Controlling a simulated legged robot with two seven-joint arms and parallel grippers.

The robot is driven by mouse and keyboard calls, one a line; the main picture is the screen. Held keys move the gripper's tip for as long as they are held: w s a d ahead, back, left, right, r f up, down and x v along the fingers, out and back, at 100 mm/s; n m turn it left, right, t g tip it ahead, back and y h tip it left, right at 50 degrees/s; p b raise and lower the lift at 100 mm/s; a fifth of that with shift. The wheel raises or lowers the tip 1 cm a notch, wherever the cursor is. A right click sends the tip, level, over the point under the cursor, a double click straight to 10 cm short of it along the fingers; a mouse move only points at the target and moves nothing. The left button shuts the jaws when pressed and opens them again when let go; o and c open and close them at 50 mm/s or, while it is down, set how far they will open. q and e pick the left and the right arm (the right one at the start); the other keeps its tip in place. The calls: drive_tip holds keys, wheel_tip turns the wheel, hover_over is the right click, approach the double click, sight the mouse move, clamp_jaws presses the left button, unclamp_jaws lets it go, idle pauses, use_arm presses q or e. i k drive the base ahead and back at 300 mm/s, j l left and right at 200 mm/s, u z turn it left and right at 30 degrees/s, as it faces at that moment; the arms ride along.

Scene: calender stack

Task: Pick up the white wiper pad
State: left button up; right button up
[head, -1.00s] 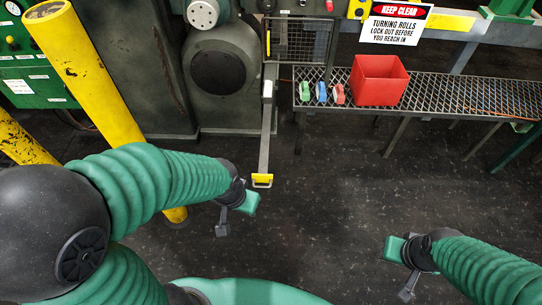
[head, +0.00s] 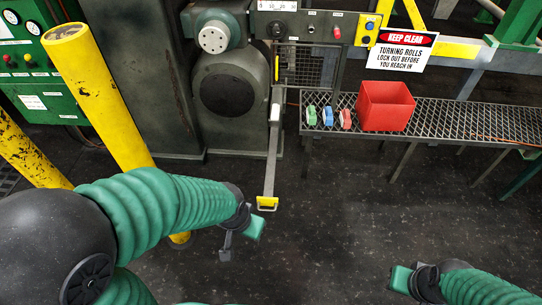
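I cannot make out a plain white wiper pad for certain. A small whitish block (head: 276,112) sits on the upright bar in the middle; whether it is a pad or part of the bar I cannot tell. On the grating shelf stand three small pieces: green (head: 311,115), blue (head: 328,116) and red (head: 345,119), with pale parts. My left gripper (head: 240,240) hangs over the floor below the bar's yellow end, its fingers apart and empty.
A red bin (head: 385,106) stands on the grating shelf (head: 460,120) beside the small pieces. A keep-clear sign (head: 402,50) hangs above it. The bar has a yellow end (head: 267,203). A yellow post (head: 100,95) stands at left. The dark floor (head: 335,220) between my arms is clear.

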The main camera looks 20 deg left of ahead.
sight(276, 107)
drive_tip(key=i+j+u, duration=0.1)
drive_tip(key=i+j, duration=0.3)
drive_tip(key=i+j+u, duration=0.1)
drive_tip(key=i+j, duration=0.3)
drive_tip(key=i+j+u, duration=0.1)
drive_tip(key=i+j, duration=0.2)
drive_tip(key=i, duration=0.3)
drive_tip(key=i+j+u, duration=0.1)
drive_tip(key=i+j, duration=0.2)
drive_tip(key=i, duration=0.15)
drive_tip(key=i+j+u, duration=0.1)
drive_tip(key=i+j, duration=0.15)
drive_tip(key=i, duration=0.25)
